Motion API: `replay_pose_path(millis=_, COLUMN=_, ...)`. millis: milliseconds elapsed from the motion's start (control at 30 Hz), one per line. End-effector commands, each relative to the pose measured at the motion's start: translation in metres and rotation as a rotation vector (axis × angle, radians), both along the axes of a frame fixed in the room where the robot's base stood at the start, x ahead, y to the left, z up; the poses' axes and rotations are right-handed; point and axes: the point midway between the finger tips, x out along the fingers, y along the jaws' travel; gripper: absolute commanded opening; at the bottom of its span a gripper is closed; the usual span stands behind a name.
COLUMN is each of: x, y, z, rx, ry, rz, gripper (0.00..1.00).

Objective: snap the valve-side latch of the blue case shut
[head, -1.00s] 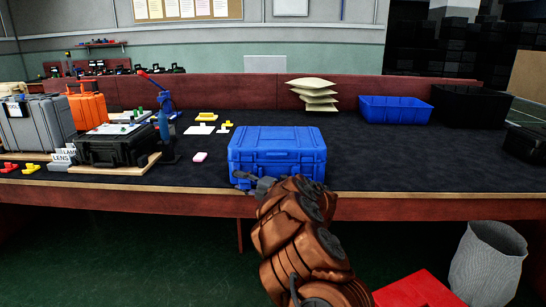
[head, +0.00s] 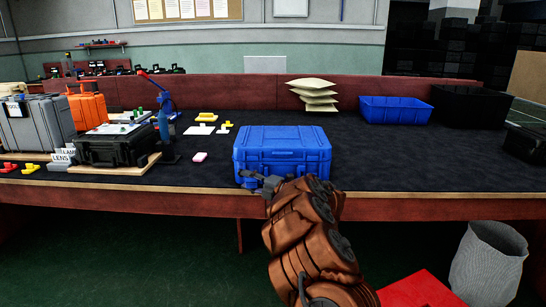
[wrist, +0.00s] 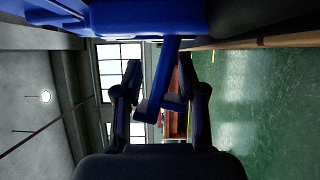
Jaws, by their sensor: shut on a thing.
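The blue case (head: 283,140) stands upright with its lid down near the front edge of the bench. My gripper (head: 262,183) is at the lower left of its front face. In the wrist view, a blue latch (wrist: 162,80) sticks out from the case (wrist: 140,18) into the space between the fingers of my gripper (wrist: 160,66). The gripper is shut on this latch, which stands away from the case wall. I cannot make out the valve, so I cannot tell from it which latch this is.
A black case (head: 108,149) on a wooden board, a blue lever press (head: 164,125) and a grey case (head: 38,128) stand to the left. A blue bin (head: 395,110) and stacked pale bags (head: 314,94) lie behind. The dark mat (head: 420,165) right of the case is clear.

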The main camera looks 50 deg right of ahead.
Motion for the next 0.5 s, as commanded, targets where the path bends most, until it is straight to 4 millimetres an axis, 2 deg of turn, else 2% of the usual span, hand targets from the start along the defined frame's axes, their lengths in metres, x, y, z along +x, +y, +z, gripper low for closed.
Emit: replay_pose_path(millis=500, x=0.0044, y=0.0048, z=0.0004, rx=-0.001, ry=-0.001, rz=0.000, gripper=0.19)
